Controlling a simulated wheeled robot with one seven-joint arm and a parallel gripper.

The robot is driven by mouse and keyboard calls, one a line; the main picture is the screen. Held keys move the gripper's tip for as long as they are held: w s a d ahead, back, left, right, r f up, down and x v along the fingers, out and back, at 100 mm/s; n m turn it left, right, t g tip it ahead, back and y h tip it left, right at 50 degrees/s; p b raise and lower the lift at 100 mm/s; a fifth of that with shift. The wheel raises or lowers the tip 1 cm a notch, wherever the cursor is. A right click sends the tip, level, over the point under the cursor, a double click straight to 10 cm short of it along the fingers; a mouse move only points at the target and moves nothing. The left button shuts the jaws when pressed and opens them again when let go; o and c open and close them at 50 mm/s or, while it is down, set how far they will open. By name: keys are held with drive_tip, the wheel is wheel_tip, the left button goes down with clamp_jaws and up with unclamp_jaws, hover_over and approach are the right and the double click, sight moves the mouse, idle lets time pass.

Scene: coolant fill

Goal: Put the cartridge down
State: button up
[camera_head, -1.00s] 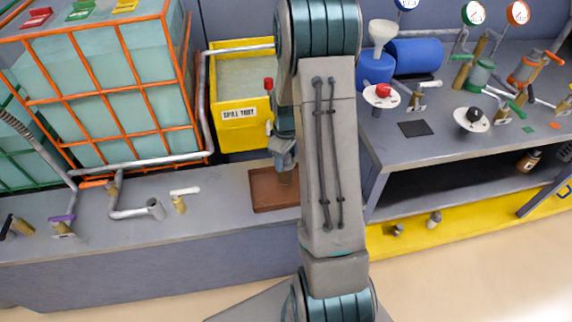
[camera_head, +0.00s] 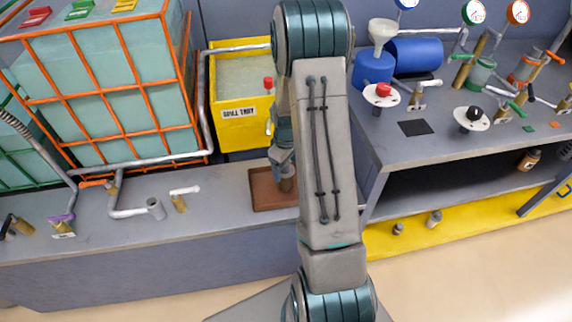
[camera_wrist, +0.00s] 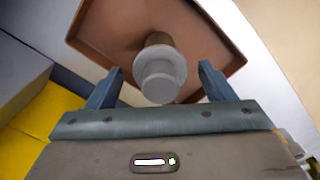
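The cartridge (camera_wrist: 160,75) is a small cylinder with a pale grey cap and flange and a brownish body. In the wrist view it sits between my gripper's fingers, over the brown tray (camera_wrist: 110,32). My gripper (camera_wrist: 160,85) is open, with a clear gap on both sides of the cartridge. In the head view the tray (camera_head: 262,190) lies on the grey bench, partly hidden by my arm. My gripper (camera_head: 283,170) points down over its right part, with the tan cartridge body (camera_head: 287,185) just below. The cartridge's foot is hard to make out.
A yellow spill tray box (camera_head: 240,118) stands behind the brown tray. Left of it are a valve with a white handle (camera_head: 180,200) and a grey pipe end (camera_head: 155,208). The right bench (camera_head: 400,155) with pumps and valves rises close beside my arm.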

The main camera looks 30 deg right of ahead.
drive_tip(key=shift+r, duration=0.1)
wheel_tip(320, 180, up, 11)
drive_tip(key=s+a+r+m+t, duration=0.1)
drive_tip(key=s+a+r+m, duration=0.2)
drive_tip(key=s+a+r, duration=0.6)
drive_tip(key=s+a+r+m+t, duration=0.1)
drive_tip(key=s+a+r+m, duration=0.2)
drive_tip(key=s, duration=0.7)
wheel_tip(320, 180, up, 2)
drive_tip(key=shift+s+a+r+t, duration=0.1)
drive_tip(key=shift+s+a+t, duration=0.2)
drive_tip(key=shift+a, duration=0.8)
drive_tip(key=shift+w, duration=0.1)
drive_tip(key=shift+p+v, duration=0.9)
drive_tip(key=shift+p, duration=0.15)
drive_tip(key=shift+w, duration=0.15)
